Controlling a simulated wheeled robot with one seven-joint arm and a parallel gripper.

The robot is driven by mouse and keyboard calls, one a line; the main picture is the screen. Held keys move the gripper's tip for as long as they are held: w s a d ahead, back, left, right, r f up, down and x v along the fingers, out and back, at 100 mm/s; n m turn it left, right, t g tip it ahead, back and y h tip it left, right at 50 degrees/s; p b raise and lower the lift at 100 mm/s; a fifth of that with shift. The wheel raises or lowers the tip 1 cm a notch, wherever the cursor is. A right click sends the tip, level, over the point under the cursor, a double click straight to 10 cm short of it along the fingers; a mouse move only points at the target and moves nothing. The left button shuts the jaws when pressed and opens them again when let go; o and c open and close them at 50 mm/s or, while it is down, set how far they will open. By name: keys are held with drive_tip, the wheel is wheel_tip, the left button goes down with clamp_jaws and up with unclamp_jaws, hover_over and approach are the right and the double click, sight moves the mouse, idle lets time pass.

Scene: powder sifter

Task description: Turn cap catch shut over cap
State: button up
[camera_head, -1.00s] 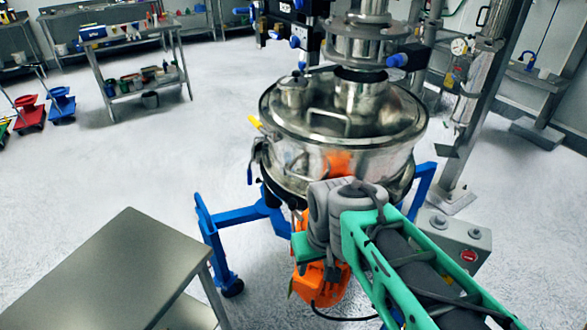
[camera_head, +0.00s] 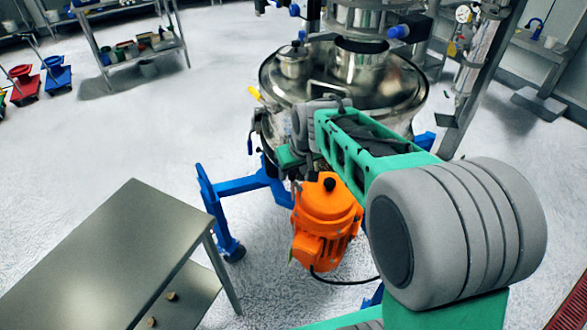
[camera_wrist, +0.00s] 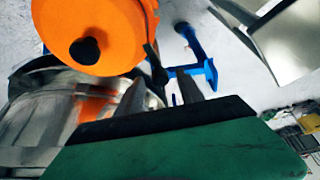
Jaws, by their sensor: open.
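The steel sifter (camera_head: 270,118) stands in the middle of the head view, with a round lid. A small steel cap (camera_head: 293,62) sits on the lid's left part. A yellow handle (camera_head: 254,92) shows at the lid's left rim; I cannot tell whether it is the cap catch. My gripper (camera_head: 287,172) is in front of the sifter's left side, below the lid, partly hidden by my wrist.
An orange motor (camera_head: 325,215) hangs at the sifter's front, close below my arm; it fills the upper left of the wrist view (camera_wrist: 95,30). Blue frame legs (camera_head: 222,220) spread left. A steel table (camera_head: 110,250) stands at front left. The floor between is clear.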

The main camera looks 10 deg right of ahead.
drive_tip(key=shift+f, duration=0.1)
clamp_jaws()
idle(0.4)
